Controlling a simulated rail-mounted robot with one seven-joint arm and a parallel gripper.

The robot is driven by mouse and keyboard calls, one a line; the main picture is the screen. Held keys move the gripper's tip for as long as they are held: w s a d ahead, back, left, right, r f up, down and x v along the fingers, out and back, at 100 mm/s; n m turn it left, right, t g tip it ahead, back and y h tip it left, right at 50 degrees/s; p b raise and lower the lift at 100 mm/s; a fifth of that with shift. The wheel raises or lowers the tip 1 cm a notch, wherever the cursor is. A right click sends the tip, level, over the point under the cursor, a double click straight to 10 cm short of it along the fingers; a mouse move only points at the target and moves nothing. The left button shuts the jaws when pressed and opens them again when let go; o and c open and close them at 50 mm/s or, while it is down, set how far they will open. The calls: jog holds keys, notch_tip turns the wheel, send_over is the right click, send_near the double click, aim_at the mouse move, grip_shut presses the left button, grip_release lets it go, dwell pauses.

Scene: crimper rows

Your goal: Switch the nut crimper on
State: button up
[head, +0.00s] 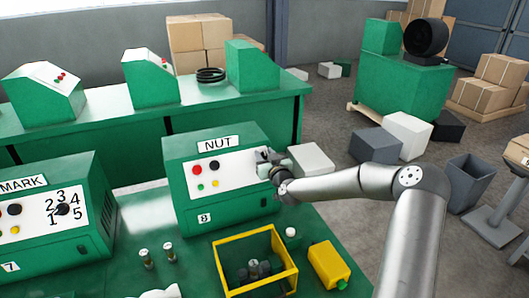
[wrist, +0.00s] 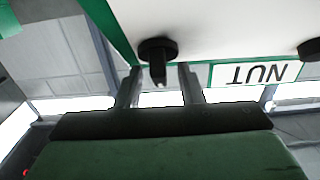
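The nut crimper (head: 180,215) is a green box labelled NUT on the table, with 8 on its front. Its white panel (head: 235,172) has a red button (head: 197,170), a black round control (head: 214,165), and small green and yellow ones below. My gripper (head: 266,157) is at the panel's right end and hides that part. In the wrist view, upside down, a black rotary knob (wrist: 158,47) with a pointed grip sits at my gripper's fingertips (wrist: 160,74). The fingers are apart, one on each side of the grip, with gaps visible. Contact does not show.
The MARK machine (head: 50,240) stands to the left with a numbered dial. A green bench (head: 120,135) with machines runs behind.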

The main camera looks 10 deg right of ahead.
jog(key=shift+w, duration=0.3)
grip_shut()
